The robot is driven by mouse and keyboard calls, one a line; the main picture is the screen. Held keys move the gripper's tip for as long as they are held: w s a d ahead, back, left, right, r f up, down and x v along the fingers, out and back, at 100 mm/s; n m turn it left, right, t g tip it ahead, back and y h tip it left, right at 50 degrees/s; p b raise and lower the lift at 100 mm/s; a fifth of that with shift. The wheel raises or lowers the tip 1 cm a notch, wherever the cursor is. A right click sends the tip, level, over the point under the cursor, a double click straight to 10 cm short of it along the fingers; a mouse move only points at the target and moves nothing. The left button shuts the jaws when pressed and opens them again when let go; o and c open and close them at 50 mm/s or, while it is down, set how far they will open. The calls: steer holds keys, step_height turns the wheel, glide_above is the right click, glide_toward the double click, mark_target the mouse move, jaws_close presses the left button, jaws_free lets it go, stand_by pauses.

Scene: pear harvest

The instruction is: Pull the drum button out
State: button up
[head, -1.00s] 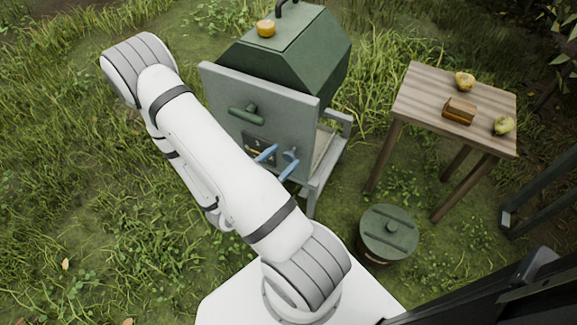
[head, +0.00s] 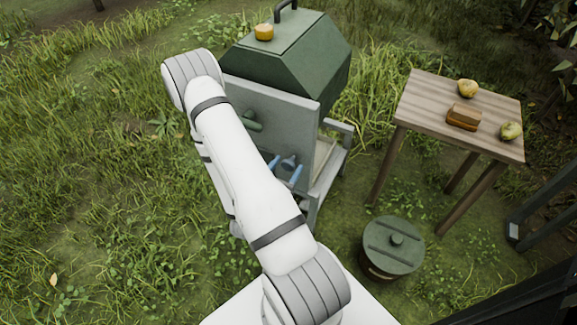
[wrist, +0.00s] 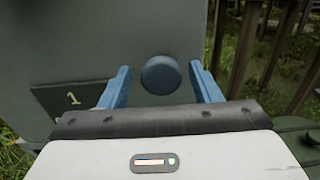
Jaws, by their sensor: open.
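The drum button is a round blue knob (wrist: 160,75) on the grey front panel of the green machine (head: 296,60). It also shows in the head view (head: 289,163), partly beside my gripper's blue fingers. My gripper (wrist: 160,90) is open, with one blue finger on each side of the knob in the wrist view. I cannot tell how far the fingertips are from the panel. In the head view my gripper (head: 285,173) is low in front of the panel, partly hidden by my arm.
A dark plate marked 1 (wrist: 72,99) is left of the knob. A green handle (head: 252,121) sticks out higher on the panel. A wooden table (head: 410,105) with pears and a brown block stands right. A lidded green drum (head: 392,258) stands on the grass.

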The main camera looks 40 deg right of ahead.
steer(key=shift+w+d, duration=0.25)
steer(key=shift+d, duration=0.3)
steer(key=c, duration=1.2)
steer(key=shift+w, duration=0.1)
jaws_close()
